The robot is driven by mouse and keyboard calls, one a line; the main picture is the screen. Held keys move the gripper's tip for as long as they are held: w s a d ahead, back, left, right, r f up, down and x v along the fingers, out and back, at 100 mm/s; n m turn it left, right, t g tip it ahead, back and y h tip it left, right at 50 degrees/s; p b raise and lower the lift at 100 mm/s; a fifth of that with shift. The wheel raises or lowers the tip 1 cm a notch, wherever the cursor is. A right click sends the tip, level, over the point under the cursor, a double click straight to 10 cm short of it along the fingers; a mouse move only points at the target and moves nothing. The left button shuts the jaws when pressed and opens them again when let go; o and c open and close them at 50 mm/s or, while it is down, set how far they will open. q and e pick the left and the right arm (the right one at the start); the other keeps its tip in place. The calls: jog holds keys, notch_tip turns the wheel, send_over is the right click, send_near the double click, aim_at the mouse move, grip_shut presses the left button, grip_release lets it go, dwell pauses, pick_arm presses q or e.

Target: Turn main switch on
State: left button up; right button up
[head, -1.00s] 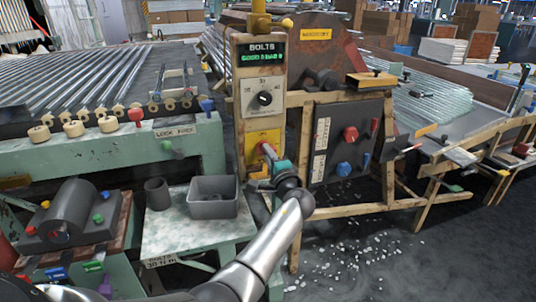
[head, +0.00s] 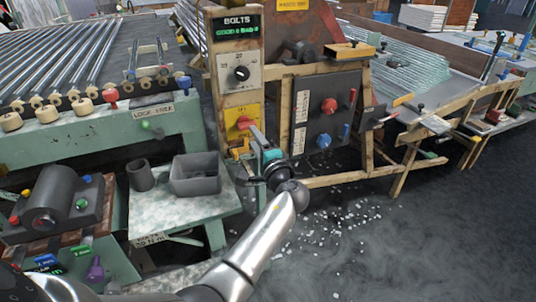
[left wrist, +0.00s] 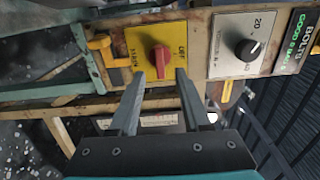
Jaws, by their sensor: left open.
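A yellow plate (head: 231,112) with a red rotary knob (head: 244,123) sits low on the wooden post of the BOLTS panel. In the left wrist view the plate (left wrist: 142,43) and the red knob (left wrist: 160,58) show close up and turned sideways; the small lettering is hard to read. My left gripper (head: 254,136) is open just in front of the plate. In the left wrist view its two fingers (left wrist: 159,76) point at the knob, one to each side of it, with nothing held. I cannot tell whether they touch it. My right gripper is not in view.
Above the plate is a grey dial plate with a black knob (head: 241,73) and a green-lit display (head: 237,27). A dark panel (head: 345,120) with red and blue knobs stands to the right. A grey bin (head: 196,183) is on the low table below.

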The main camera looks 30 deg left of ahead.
pick_arm(q)
jog(key=p+v, duration=0.1)
jog(key=v, duration=0.8)
jog(key=shift+p, duration=0.4)
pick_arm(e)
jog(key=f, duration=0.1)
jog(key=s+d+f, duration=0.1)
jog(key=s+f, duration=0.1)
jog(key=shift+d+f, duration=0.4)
